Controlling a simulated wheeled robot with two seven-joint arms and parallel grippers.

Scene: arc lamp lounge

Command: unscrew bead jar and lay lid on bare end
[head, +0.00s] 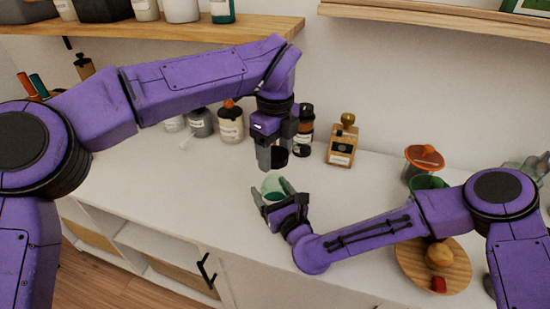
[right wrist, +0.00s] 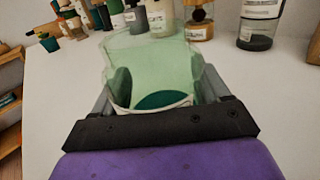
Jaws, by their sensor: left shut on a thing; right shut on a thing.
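The bead jar (head: 271,184) is pale green and see-through, with dark green contents low inside. My right gripper (head: 272,191) is shut around its sides, low over the white counter. In the right wrist view the jar (right wrist: 150,70) fills the space between the fingers, and no lid shows on it. My left gripper (head: 274,159) points down just above and behind the jar in the head view. It is shut on a dark round lid (head: 281,158), which looks apart from the jar. The left gripper does not show in the right wrist view.
Several bottles stand along the wall, including a white one (head: 230,124), a dark one (head: 303,132) and an amber one (head: 342,142). An orange-lidded jar (head: 424,160) and a wooden plate (head: 458,270) with food are at right. The counter (head: 170,200) is bare at left.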

